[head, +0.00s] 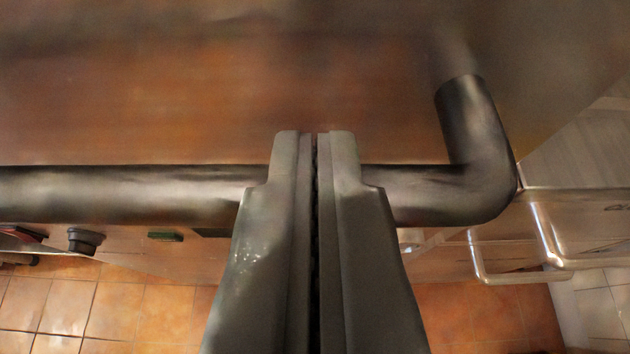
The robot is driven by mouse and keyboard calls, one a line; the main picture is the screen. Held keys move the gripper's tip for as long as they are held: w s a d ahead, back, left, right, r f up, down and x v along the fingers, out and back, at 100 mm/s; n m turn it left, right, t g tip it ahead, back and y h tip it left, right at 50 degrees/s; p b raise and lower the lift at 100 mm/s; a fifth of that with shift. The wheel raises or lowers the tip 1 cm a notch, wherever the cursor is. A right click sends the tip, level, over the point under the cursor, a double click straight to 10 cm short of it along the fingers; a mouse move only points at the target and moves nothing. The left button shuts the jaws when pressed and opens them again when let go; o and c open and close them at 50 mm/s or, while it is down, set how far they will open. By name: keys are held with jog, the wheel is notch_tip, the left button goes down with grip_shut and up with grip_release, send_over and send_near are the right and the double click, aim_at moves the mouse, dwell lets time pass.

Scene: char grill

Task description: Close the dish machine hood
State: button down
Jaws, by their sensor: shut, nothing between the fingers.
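A thick dark metal bar handle (120,194) runs across the view from the left edge and bends up at the right into the brushed steel face of the dish machine hood (220,80). The hood face fills the upper part of the view and reflects brownish orange. My gripper (316,140) is at the middle, its two fingers shut together with nothing between them. The fingers overlap the handle in the picture, with their tips above it against the hood face. I cannot tell whether they touch the handle or hood. The hood's lower edge is hidden.
Below the handle at left is a panel with a dark knob (85,241) and a red switch (24,234). Metal tube rails (545,235) stand at the right. Orange tiled floor (130,310) shows below and looks clear.

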jog(key=shift+f, duration=0.4)
jog(key=s+r, duration=0.8)
jog(key=r, duration=0.1)
jog(key=shift+s, duration=0.15)
